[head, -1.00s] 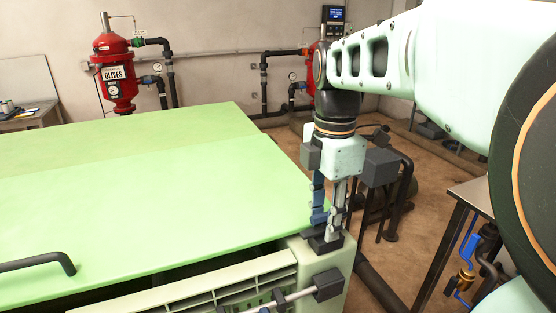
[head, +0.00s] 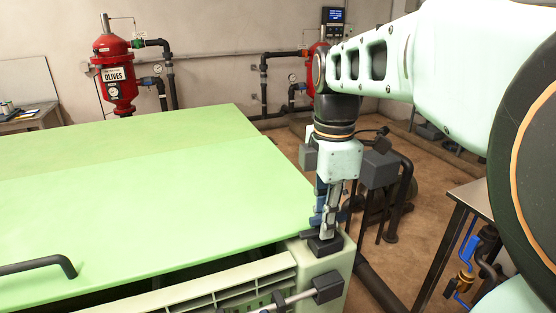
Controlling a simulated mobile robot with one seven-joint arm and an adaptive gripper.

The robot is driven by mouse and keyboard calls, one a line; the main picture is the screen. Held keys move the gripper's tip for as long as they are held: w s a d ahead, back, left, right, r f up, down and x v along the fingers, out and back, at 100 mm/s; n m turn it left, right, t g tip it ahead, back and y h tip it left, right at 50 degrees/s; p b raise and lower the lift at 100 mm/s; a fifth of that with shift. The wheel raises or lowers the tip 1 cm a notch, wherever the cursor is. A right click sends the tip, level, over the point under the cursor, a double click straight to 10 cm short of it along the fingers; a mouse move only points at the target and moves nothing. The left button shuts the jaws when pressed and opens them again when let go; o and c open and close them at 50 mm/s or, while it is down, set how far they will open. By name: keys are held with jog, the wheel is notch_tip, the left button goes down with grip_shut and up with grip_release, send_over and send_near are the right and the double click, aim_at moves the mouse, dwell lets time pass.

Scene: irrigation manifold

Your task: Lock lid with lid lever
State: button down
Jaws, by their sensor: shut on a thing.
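The light green lid (head: 150,190) lies over the pale green box (head: 335,275), with a dark gap showing under its front edge. The dark lid lever (head: 309,234) is at the box's front right corner, beside the lid's corner, above a black mount block (head: 325,246). My gripper (head: 326,232) points down there and is shut on the lever. The fingers hide part of the lever, so its exact contact with the lid cannot be told.
A black handle (head: 40,264) is on the lid at left. A metal rod with a dark end block (head: 328,289) runs along the box front. A metal-topped table (head: 470,197) stands at right. Red filter tanks (head: 114,75) and pipes are at the back.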

jog(key=m+p, duration=0.1)
jog(key=m, duration=0.3)
jog(key=shift+w, duration=0.1)
jog(key=m, duration=0.4)
jog(key=shift+w, duration=0.15)
jog(key=m+p, duration=0.1)
jog(key=m, duration=0.3)
jog(key=shift+w+d+m, duration=0.1)
jog(key=shift+d+m, duration=0.05)
jog(key=shift+m, duration=0.15)
jog(key=shift+d+m, duration=0.1)
jog(key=shift+m, duration=1.8)
jog(key=c, duration=1.8)
grip_release()
jog(key=shift+c, duration=0.2)
